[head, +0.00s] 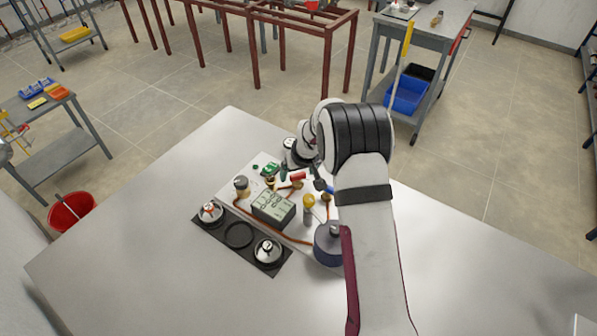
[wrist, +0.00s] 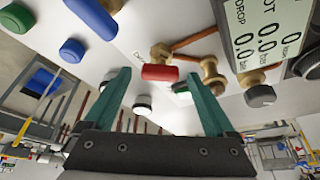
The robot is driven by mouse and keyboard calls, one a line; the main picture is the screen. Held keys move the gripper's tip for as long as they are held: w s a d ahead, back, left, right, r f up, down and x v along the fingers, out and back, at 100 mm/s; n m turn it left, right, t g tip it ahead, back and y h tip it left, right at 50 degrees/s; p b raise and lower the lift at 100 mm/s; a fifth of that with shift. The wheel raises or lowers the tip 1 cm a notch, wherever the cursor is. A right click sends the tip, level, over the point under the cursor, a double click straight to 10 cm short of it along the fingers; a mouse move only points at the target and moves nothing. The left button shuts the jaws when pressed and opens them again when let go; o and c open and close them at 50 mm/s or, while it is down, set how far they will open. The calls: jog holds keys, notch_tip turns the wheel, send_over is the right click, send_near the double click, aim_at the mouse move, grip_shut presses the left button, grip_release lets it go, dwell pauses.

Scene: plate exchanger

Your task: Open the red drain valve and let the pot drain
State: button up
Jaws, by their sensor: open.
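The red valve handle (head: 298,176) is on a brass fitting at the back of the white panel. In the wrist view the red handle (wrist: 160,73) lies crosswise, between the lines of my two teal fingers and beyond their tips. My gripper (wrist: 161,80) is open and empty, with its fingers spread on either side of the handle. In the head view my gripper (head: 301,172) is close to the handle, partly hidden by my arm. A blue-grey pot (head: 328,245) stands at the panel's right, partly behind my arm. I cannot tell whether anything flows.
A display box (head: 273,207) stands mid-panel, with copper pipes (head: 285,238) around it. A yellow-capped cylinder (head: 308,201) and a jar (head: 241,186) stand nearby. A black strip (head: 270,265) with two gauge-like metal pieces lies in front. The tabletop (head: 150,255) is clear at left.

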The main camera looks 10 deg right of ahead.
jog(key=c, duration=1.4)
jog(key=shift+d+n, duration=0.1)
jog(key=shift+n, duration=0.2)
jog(key=n+y, duration=0.1)
jog(key=n, duration=0.2)
jog(key=shift+n+g+y, duration=0.3)
jog(key=shift+w+d+n+g+y, duration=0.1)
jog(key=shift+n+g+y, duration=0.3)
jog(key=shift+n, duration=1.1)
jog(key=o, duration=1.4)
